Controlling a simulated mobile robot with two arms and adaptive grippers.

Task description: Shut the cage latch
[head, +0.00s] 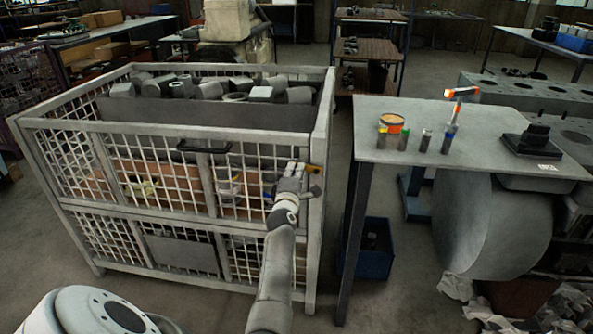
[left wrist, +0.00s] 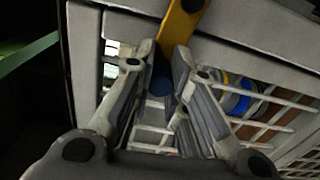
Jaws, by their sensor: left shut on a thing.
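The cage (head: 325,100) is a pale metal crate with mesh walls and a door panel, standing at the left in the head view. The yellow-orange cage latch (head: 314,168) is at the front right post of the cage. In the left wrist view the latch (left wrist: 182,24) is a yellow bar whose lower end runs in between the fingers. My left gripper (head: 296,170) is at the latch, shut on it; in the left wrist view its fingers (left wrist: 163,62) lie either side of the bar. My right gripper is not in view.
A black handle (head: 204,148) is on the cage front. Metal parts (head: 210,88) fill the cage top.

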